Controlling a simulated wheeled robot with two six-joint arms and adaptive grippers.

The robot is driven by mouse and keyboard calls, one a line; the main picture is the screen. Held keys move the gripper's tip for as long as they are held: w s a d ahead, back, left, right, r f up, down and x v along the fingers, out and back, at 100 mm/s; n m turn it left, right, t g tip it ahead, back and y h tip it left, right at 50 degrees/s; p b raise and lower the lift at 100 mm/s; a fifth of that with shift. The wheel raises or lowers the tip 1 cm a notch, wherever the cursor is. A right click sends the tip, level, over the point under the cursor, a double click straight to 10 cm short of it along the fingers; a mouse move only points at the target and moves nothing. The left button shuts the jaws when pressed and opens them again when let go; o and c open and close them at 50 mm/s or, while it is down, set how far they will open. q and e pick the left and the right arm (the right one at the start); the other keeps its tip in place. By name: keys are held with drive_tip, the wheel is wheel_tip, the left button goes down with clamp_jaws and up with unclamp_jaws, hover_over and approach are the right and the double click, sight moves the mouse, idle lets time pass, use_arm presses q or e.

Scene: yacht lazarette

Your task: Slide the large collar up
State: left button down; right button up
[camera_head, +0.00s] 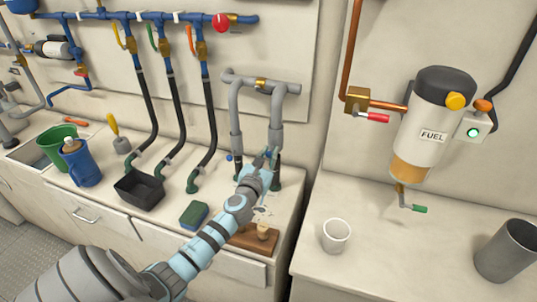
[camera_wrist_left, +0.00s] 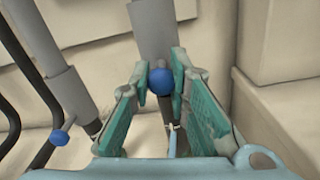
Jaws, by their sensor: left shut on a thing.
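Two grey pipes come down from a U-shaped pipe on the back wall, each with a thicker grey collar. The right collar (camera_head: 275,139) also shows in the left wrist view (camera_wrist_left: 153,35), with a blue knob (camera_wrist_left: 160,81) on its front. My left gripper (camera_head: 268,160) is shut on this knob, one teal finger on each side. The left collar (camera_head: 236,143) stands beside it and also shows in the left wrist view (camera_wrist_left: 68,100), with its own blue knob. I cannot tell surely which collar is larger. My right gripper is not in view.
Black hoses hang to the left. A black bin (camera_head: 139,190), green sponge (camera_head: 194,214) and blue jug (camera_head: 80,163) stand on the counter. A wooden block (camera_head: 252,240) lies near its front edge. A white cup (camera_head: 336,235) stands on the right counter below the fuel filter (camera_head: 432,120).

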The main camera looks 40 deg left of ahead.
use_arm(q)
drive_tip(key=shift+r, duration=0.2)
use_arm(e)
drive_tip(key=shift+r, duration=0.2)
use_arm(q)
drive_tip(key=c, duration=1.7)
unclamp_jaws()
drive_tip(key=shift+o, duration=1.3)
drive_tip(key=shift+s+a+f, duration=0.1)
drive_tip(key=shift+a, duration=0.1)
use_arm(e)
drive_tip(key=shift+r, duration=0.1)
use_arm(q)
drive_tip(key=shift+d, duration=0.15)
